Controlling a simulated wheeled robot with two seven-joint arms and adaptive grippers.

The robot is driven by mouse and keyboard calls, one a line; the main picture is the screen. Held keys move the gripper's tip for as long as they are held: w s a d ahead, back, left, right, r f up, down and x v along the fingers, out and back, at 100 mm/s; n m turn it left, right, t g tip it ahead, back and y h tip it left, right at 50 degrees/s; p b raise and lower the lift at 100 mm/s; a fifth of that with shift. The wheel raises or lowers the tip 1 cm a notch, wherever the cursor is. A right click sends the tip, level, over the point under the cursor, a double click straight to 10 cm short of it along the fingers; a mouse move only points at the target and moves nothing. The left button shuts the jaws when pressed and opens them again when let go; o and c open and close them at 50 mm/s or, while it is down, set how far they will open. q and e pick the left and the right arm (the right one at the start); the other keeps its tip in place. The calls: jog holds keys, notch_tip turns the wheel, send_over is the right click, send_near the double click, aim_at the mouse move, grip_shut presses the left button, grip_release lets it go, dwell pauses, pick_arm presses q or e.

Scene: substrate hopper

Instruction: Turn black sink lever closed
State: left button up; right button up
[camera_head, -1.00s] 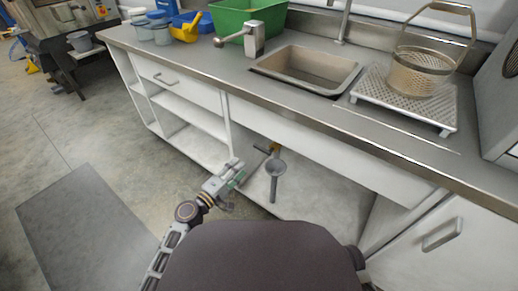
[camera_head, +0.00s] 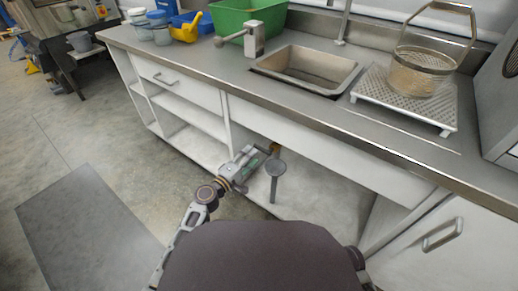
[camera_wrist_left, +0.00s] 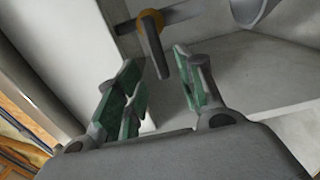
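The black lever (camera_wrist_left: 153,48) shows in the left wrist view, hanging from a yellow-brass collar (camera_wrist_left: 150,19) on a grey pipe (camera_wrist_left: 180,14). My left gripper (camera_wrist_left: 158,78) is open, with its green-padded fingers on either side of the lever's lower end in the picture. I cannot tell whether the pads touch it. My right gripper is not in view.
A grey drain piece (camera_head: 275,170) stands close to the right of the gripper. The counter edge (camera_head: 300,121) and white cabinet front (camera_head: 310,143) lie above. The sink (camera_head: 306,68) is in the counter. Open shelves (camera_head: 190,110) are to the left.

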aim_at(258, 149)
pick_arm(q)
jog(key=shift+b+x, duration=0.3)
jog(key=shift+x, duration=2.75)
jog(key=shift+c, duration=0.3)
grip_shut()
